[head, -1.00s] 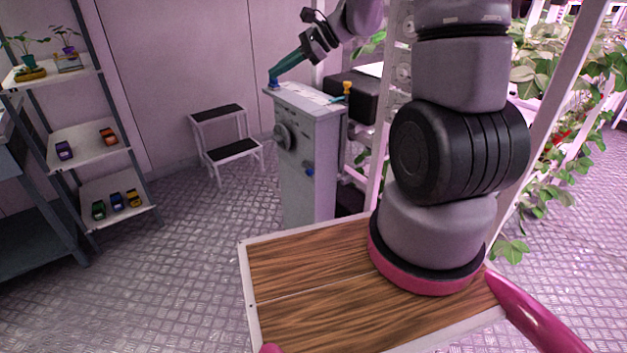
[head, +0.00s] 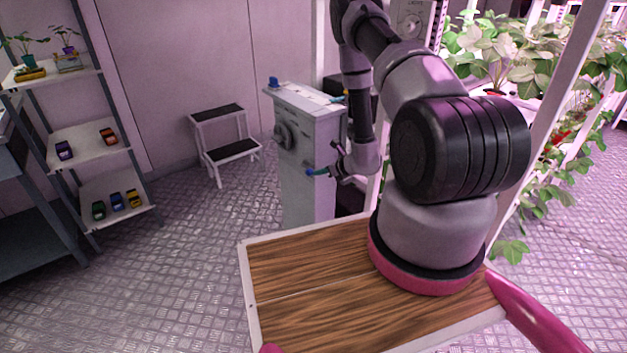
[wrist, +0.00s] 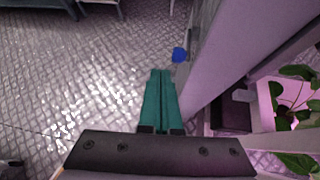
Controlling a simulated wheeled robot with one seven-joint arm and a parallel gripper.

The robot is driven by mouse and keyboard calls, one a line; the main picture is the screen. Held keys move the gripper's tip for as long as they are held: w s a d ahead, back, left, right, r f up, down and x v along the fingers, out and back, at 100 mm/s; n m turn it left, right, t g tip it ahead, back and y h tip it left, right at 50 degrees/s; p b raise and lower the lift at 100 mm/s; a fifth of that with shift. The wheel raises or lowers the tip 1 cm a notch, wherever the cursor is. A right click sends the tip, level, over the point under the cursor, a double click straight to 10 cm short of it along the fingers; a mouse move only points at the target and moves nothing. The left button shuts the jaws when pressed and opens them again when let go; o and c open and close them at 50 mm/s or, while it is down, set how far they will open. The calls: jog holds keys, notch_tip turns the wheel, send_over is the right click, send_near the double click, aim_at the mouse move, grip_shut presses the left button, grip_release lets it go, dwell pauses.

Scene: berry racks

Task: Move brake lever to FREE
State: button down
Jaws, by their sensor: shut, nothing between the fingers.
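A grey cabinet (head: 308,150) stands in the middle of the head view, with a round dark handwheel (head: 284,136) on its front. A small blue knob (head: 309,171) sticks out low on the cabinet; it also shows in the wrist view (wrist: 179,55). Another blue knob (head: 273,82) is on the cabinet's top left corner. I cannot read any FREE marking or tell for sure which part is the brake lever. My gripper (head: 323,173) is shut and empty beside the low blue knob. In the wrist view its teal fingertips (wrist: 161,73) are close together, apart from the knob in the picture.
A step stool (head: 226,143) stands left of the cabinet. A shelf (head: 88,145) with small coloured items and plants is at far left. Leafy plant racks (head: 510,60) fill the right.

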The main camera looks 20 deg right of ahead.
aim_at(307, 168)
notch_tip(307, 168, down, 5)
jog(key=s+d+m+h, duration=0.1)
jog(key=s+d, duration=0.1)
jog(key=shift+d, duration=0.3)
jog(key=shift+f, duration=0.1)
jog(key=x, duration=1)
jog(key=shift+w+r, duration=0.3)
jog(key=shift+r, duration=0.6)
jog(key=shift+w+r, duration=0.25)
jog(key=shift+r, duration=0.7)
jog(key=shift+d+r+g, duration=0.1)
jog(key=shift+r+g, duration=0.1)
jog(key=shift+g, duration=0.1)
jog(key=shift+r+h, duration=0.2)
jog(key=shift+h, duration=0.2)
